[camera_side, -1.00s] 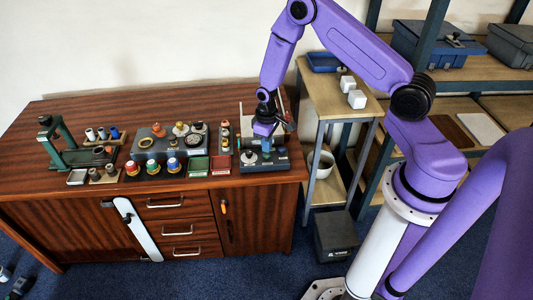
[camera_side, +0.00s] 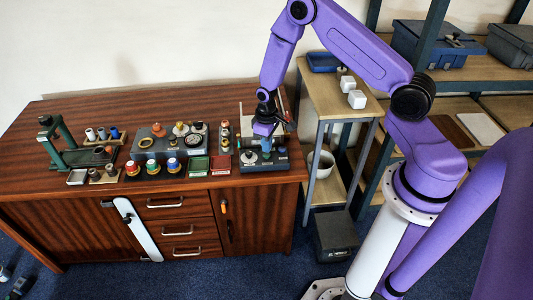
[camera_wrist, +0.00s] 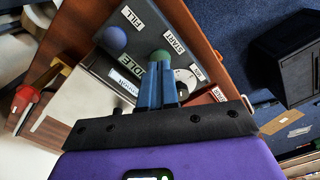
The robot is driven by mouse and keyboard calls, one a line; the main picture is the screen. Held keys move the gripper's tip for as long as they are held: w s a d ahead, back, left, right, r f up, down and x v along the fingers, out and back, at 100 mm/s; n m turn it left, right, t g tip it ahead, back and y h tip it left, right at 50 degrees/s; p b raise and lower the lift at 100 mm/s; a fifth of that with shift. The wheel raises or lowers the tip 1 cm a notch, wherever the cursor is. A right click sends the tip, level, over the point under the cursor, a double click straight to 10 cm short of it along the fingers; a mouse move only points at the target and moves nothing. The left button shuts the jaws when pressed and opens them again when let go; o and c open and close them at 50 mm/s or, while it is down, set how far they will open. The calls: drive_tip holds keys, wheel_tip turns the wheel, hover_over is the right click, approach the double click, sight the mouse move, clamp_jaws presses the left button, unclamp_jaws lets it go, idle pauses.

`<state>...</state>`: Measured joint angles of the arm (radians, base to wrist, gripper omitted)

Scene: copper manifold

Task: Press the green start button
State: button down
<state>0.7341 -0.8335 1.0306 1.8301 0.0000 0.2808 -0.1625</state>
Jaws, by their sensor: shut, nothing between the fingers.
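The green start button (camera_wrist: 160,56) shows in the wrist view as a round green cap beside the START label (camera_wrist: 174,41). My gripper (camera_wrist: 159,68) has its blue fingers together and empty, with the tips right at the button and covering its near part. I cannot tell whether they touch it. In the side view my gripper (camera_side: 267,148) points down over the dark control box (camera_side: 270,164) at the bench's right end. The button is hidden there behind the fingers.
A blue round button (camera_wrist: 115,40) sits beside the FILL label, left of the green one. A display reads IDLE. Several coloured jars and fittings stand left of the box on the wooden bench (camera_side: 60,110).

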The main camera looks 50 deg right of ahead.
sight(267, 154)
drive_tip(key=shift+f, duration=1.05)
idle(0.4)
wheel_tip(267, 154, up, 8)
idle(1.2)
drive_tip(key=shift+r, duration=0.1)
drive_tip(key=s+a+r+n, duration=0.5)
drive_tip(key=s+a+r, duration=0.7)
drive_tip(key=r, duration=0.2)
drive_tip(key=s+r+n, duration=0.2)
drive_tip(key=s+r, duration=0.1)
drive_tip(key=s, duration=0.6)
drive_tip(key=s+d+r+n, duration=0.1)
drive_tip(key=s+r, duration=0.3)
drive_tip(key=s, duration=0.4)
drive_tip(key=shift+s+d+r+n, duration=0.15)
drive_tip(key=shift+s+n, duration=0.25)
drive_tip(key=shift+n, duration=0.4)
